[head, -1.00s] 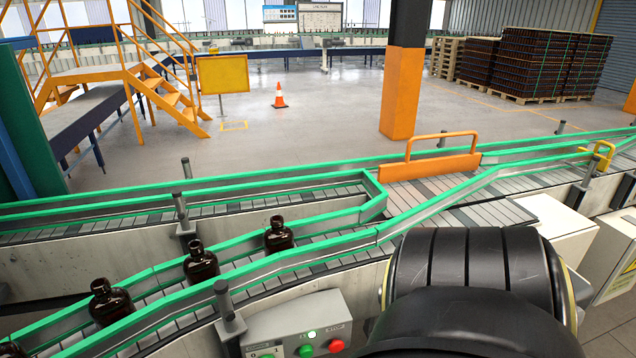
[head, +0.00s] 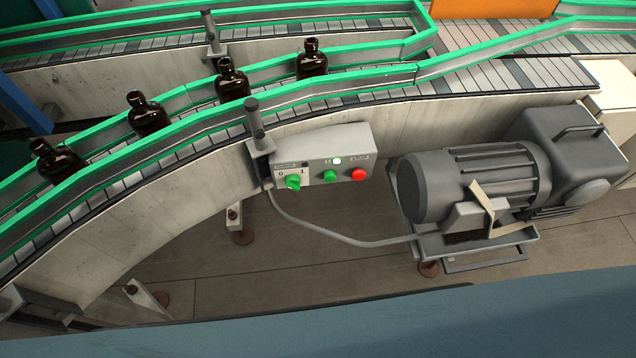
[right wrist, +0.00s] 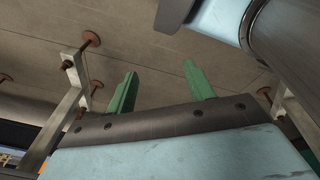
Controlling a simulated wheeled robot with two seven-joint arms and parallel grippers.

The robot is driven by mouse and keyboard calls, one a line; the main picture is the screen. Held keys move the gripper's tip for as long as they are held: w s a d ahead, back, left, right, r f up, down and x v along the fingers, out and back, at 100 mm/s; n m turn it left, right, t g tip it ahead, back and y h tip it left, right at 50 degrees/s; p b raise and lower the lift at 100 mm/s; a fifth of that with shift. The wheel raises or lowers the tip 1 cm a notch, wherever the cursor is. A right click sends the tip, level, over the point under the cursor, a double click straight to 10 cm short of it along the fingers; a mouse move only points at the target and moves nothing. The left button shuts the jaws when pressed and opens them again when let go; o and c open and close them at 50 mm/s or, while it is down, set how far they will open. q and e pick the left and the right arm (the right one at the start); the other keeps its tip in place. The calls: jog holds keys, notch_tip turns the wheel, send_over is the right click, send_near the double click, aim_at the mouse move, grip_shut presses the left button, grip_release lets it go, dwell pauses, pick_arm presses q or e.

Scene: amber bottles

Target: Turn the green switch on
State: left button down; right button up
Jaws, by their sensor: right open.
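The green switch (head: 293,182) is a rotary knob at the left end of a grey control box (head: 325,148) on the side of the conveyor. The marks 0 and 1 stand above it; I cannot tell clearly which one the knob points to. The box also carries a white lit lamp (head: 337,160), a green button (head: 330,176) and a red button (head: 358,174). My right gripper (right wrist: 160,72) shows only in the right wrist view, with its two green fingers apart and nothing between them. The switch is not visible there.
Several amber bottles (head: 150,117) stand on the green-railed conveyor (head: 215,122) above the box. A grey motor (head: 475,180) stands to the right of the box, and a cable (head: 330,238) runs between them. The floor (head: 300,275) below is clear. Support legs (right wrist: 68,100) flank the right gripper.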

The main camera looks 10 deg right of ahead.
jog(key=w+a+r+n+t, duration=0.2)
jog(key=w+r+n, duration=0.15)
jog(key=w, duration=0.25)
jog(key=w+a+r+n+t, duration=0.1)
jog(key=w+r+n, duration=0.25)
jog(key=w, duration=0.25)
jog(key=n+t+y+p, duration=0.2)
jog(key=n+t+y, duration=0.2)
jog(key=n+t, duration=0.9)
send_near(295, 188)
jog(key=w+n+g, duration=0.1)
jog(key=w, duration=0.2)
jog(key=w+a+n+g, duration=0.1)
jog(key=w, duration=0.2)
jog(key=w+a+n+g, duration=0.1)
jog(key=w, duration=0.2)
jog(key=shift+r+n+g, duration=0.4)
jog(key=c, duration=0.9)
jog(key=shift+b, duration=0.3)
jog(key=shift+c, duration=0.4)
